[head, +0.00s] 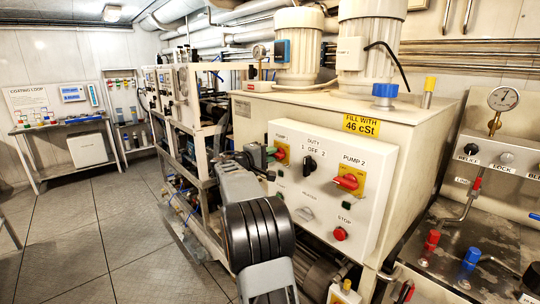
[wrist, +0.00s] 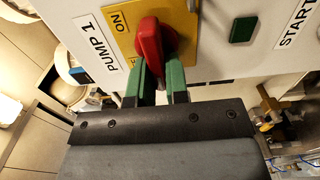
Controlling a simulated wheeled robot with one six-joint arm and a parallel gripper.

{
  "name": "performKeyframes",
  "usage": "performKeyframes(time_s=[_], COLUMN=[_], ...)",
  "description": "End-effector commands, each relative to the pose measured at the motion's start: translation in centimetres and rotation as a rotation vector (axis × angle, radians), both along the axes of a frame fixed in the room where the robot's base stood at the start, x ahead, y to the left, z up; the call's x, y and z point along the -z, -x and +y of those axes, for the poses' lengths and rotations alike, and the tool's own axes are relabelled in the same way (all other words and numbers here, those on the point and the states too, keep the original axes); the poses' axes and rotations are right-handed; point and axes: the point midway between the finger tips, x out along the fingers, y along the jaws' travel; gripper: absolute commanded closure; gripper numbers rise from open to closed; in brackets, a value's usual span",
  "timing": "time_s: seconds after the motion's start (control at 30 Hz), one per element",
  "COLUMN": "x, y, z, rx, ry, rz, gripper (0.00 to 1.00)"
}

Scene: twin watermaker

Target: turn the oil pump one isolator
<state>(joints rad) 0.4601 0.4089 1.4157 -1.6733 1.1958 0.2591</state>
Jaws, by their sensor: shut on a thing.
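The pump 1 isolator is a red rotary handle (wrist: 150,40) on a yellow plate (wrist: 122,27), with PUMP 1 printed beside it and ON on the plate. My gripper (wrist: 161,72) has its two green fingers on either side of the red handle, shut on it. The fingers and my wrist hide part of the handle and plate. In the head view my gripper (head: 270,152) is at the left end of the white control panel (head: 322,232), and only part of the yellow plate (head: 283,156) shows there.
The panel also carries a black duty selector (head: 309,163), the red pump 2 isolator (head: 346,182), a red stop button (head: 340,233) and a grey heater knob (head: 304,214). Two motors stand on the tank above. Open floor (head: 100,240) lies to the left.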

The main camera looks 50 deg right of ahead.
Motion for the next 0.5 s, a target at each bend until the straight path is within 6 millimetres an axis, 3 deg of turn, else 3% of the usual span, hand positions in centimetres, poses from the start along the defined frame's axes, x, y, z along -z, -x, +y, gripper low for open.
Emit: performKeyframes(time_s=[0.3, 0.5], x=[0.04, 0.03], y=[-0.01, 0.0], z=[-0.01, 0.02], rx=[0.0, 0.0], ry=[0.0, 0.0], rz=[0.002, 0.001], gripper=[0.6, 0.6])
